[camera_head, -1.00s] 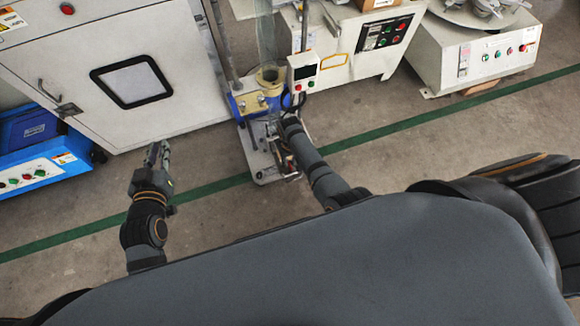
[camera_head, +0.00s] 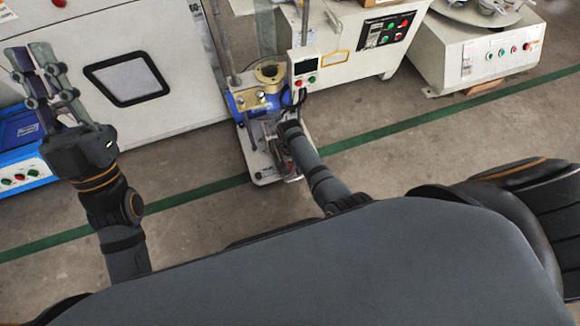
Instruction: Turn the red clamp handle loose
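A test machine (camera_head: 240,103) with a blue body, a brass-coloured ring on top and upright posts stands in the middle. I cannot pick out the red clamp handle; that part of the machine is small and partly covered by my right arm. My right gripper (camera_head: 285,160) is low at the machine's front, over its pale base plate (camera_head: 264,178). Its fingers are mostly hidden, so its hold is unclear. My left gripper (camera_head: 30,52) is raised at the far left, away from the machine, with its two fingers apart and nothing between them.
A white cabinet (camera_head: 180,95) with a dark-framed window stands left of the machine. A blue unit (camera_head: 20,130) is at the far left, behind my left gripper. White control boxes (camera_head: 375,45) stand at the back right. The floor with its green stripe (camera_head: 430,115) is clear.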

